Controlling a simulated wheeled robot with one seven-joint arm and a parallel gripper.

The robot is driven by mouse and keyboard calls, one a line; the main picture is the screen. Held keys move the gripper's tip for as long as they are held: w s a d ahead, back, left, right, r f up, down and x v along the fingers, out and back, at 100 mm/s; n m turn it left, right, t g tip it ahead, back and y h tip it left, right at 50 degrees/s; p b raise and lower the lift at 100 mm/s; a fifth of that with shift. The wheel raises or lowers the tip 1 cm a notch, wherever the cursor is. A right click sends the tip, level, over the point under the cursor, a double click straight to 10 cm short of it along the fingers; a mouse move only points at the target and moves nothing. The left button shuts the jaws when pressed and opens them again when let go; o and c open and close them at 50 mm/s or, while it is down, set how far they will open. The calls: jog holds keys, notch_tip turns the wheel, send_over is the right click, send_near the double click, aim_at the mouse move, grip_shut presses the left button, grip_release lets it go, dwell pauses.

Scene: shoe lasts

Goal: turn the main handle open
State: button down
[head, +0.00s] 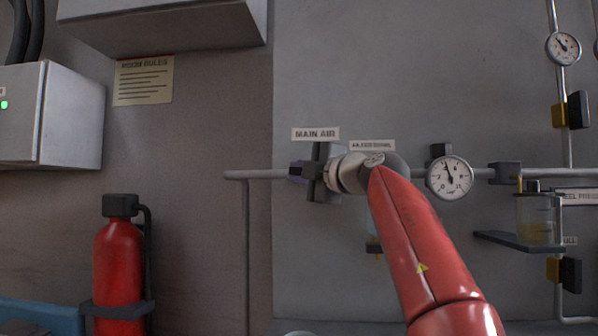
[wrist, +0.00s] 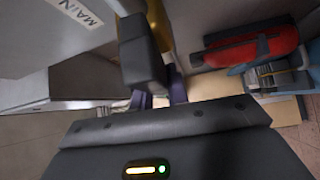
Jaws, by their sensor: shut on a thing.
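The main handle (wrist: 146,62) is a dark block standing off the pipe in the wrist view. It is the one under the MAIN AIR label (head: 315,134). My gripper (head: 300,171) is at this handle in the head view, reaching in from the right along the pipe. In the wrist view the two dark purplish fingertips of my gripper (wrist: 160,97) are at the lower end of the handle, and the gripper is shut on it. In the head view my gripper covers most of the handle, so its exact angle to the pipe is hard to tell.
A pressure gauge (head: 450,178) sits on the pipe (head: 262,174) just right of my wrist. A filter bowl (head: 538,218) and further valves are at the far right. A red extinguisher (head: 118,265) stands lower left. A grey box (head: 68,115) is at the left.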

jog(key=shift+w+d+r+n, duration=0.1)
jog(key=shift+d+r+n, duration=0.15)
jog(key=shift+d+n, duration=0.05)
jog(key=shift+a+f+h, duration=0.1)
jog(key=shift+f+h, duration=0.05)
jog(key=shift+h, duration=0.15)
jog(key=shift+a+f+g, duration=0.15)
jog(key=shift+f+g, duration=0.05)
jog(key=shift+g, duration=0.1)
jog(key=shift+f+n, duration=0.1)
jog(key=shift+n, duration=0.2)
jog(key=c, duration=1.4)
grip_release()
jog(key=shift+s+a, duration=0.15)
jog(key=shift+s, duration=0.1)
jog(key=shift+o, duration=0.2)
